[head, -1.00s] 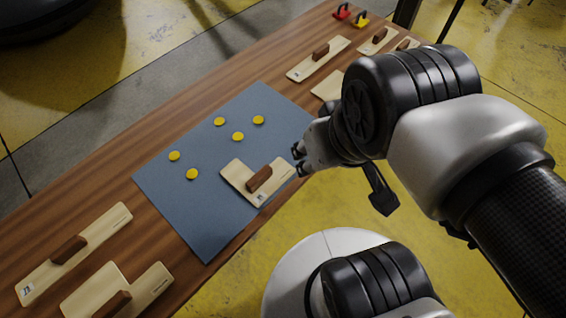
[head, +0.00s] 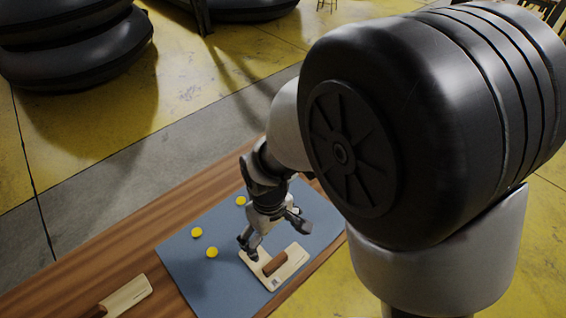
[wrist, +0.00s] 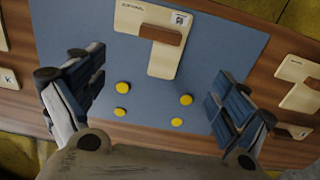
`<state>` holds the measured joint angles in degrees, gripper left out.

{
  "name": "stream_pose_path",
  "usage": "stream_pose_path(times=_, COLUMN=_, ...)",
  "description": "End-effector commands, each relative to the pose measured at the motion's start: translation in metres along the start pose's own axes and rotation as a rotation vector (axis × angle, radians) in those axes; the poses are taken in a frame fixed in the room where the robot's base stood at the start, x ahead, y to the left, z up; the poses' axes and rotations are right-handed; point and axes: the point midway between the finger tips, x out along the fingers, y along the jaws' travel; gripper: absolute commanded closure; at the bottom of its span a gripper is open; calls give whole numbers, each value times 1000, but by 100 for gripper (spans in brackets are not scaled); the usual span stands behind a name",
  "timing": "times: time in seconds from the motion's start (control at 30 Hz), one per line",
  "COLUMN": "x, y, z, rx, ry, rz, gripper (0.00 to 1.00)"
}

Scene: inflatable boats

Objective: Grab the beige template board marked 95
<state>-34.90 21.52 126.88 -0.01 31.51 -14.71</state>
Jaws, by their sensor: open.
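A beige template board (head: 292,258) with a brown block handle lies on the blue-grey mat in the head view. It also shows at the top of the wrist view (wrist: 160,62), with a small printed tag at its corner. The tag is too small to read, so I cannot tell whether it says 95. My gripper (head: 272,229) is above the mat, close to this board's far side in the head view. In the wrist view my gripper (wrist: 155,92) is open and empty, its fingers spread wide, with the board beyond them.
Several yellow discs (head: 212,252) lie on the mat (head: 185,262). Another beige board (head: 128,297) lies on the wooden table (head: 90,262) at left, and one more (wrist: 298,93) at the wrist view's right. My arm hides the table's far end in the head view.

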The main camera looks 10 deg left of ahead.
Motion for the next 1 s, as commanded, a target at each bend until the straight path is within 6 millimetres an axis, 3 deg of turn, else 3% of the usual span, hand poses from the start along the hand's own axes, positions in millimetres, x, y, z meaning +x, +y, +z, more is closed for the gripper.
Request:
stream_pose_path(times=0.43, x=96, y=0, z=2, rx=1, ry=-6, rz=-2, gripper=7)
stream_pose_path(times=0.6, x=115, y=0, z=1, rx=1, ry=-3, rz=-1, gripper=7)
stream_pose_path(times=0.83, x=127, y=0, z=0, rx=2, ry=-3, rz=-1, gripper=7)
stream_pose_path(times=1.0, x=153, y=0, z=-2, rx=2, ry=-4, rz=-1, gripper=7)
